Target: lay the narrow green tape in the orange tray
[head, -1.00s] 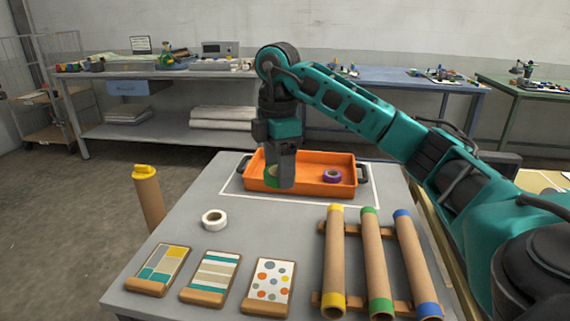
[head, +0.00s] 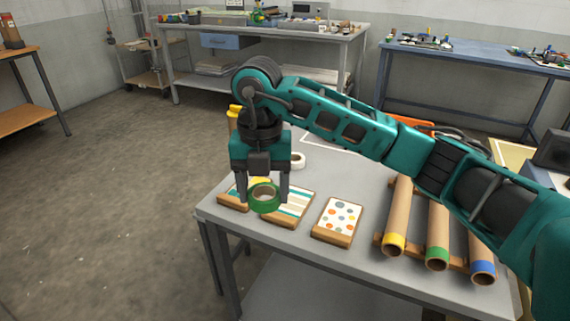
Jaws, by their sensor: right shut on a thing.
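My right gripper (head: 263,196) is shut on a green tape (head: 265,205), a ring held between its two fingers. It holds the tape in front of the sample cards at the left of the grey table. The orange tray (head: 408,121) is at the back of the table, mostly hidden behind my right arm; only a bit of its orange shows. What lies in the tray is hidden. My left gripper is not in view.
A white tape (head: 298,161) lies behind the gripper. A dotted card (head: 340,219) and a striped card (head: 292,207) lie near the front edge. Cardboard tubes with yellow, green and blue ends (head: 438,225) rest on a rack to the right.

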